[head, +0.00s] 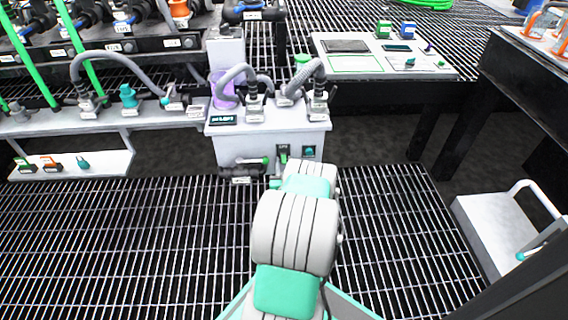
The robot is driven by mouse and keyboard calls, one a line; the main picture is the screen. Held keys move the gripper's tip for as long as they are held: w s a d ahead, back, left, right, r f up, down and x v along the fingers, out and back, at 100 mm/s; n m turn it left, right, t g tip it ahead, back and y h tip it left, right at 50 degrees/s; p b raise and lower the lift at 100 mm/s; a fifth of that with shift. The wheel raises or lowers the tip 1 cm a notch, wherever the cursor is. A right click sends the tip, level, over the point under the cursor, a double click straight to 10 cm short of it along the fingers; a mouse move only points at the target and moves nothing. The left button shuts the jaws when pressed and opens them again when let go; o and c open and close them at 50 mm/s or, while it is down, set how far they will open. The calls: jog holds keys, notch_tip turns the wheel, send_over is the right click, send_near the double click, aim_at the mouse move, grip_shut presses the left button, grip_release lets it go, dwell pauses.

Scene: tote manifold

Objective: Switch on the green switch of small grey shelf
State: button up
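A small pale grey shelf (108,160) sticks out low at the left, below a longer grey ledge. On it stand a small dark switch block with green on it (25,166), an orange and dark one (50,164) and a teal knob (83,163). A pale grey box (225,139) in the middle carries a dark switch with a green lever (283,155) on its front. I cannot tell the switches' positions. My arm reaches forward from the bottom to just before this box. My gripper is hidden behind my arm's links.
Grey hoses (236,76) and a purple cylinder (224,90) are on the box top. A green-handled valve (245,163) juts from its lower front. A panel table (440,68) stands behind right, a white step (488,232) at right. The grated floor (120,240) at left is clear.

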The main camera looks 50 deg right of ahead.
aim_at(284, 157)
grip_shut()
jog(key=shift+r+p, duration=0.15)
jog(key=shift+p, duration=0.2)
jog(key=r+g+y+p, duration=0.1)
jog(key=p, duration=0.5)
jog(key=shift+a+r, duration=0.1)
jog(key=shift+r, duration=0.2)
jog(key=p, duration=0.2)
jog(key=g+y+p, duration=0.1)
jog(key=p, duration=0.1)
jog(key=shift+a+r+p, duration=0.1)
jog(key=shift+r+p, duration=0.2)
jog(key=g+y+p, duration=0.2)
jog(key=p, duration=0.1)
jog(key=shift+r+y+p, duration=0.1)
jog(key=shift+y+p, duration=0.2)
jog(key=shift+p, duration=0.05)
jog(key=shift+d+r+g+y+p, duration=0.15)
jog(key=shift+g+y+p, duration=0.3)
jog(key=shift+g+y, duration=0.3)
jog(key=shift+d+r+g+y+p, duration=0.1)
jog(key=shift+g+y+p, duration=0.35)
jog(key=shift+g+y, duration=0.3)
jog(key=shift+w, duration=0.1)
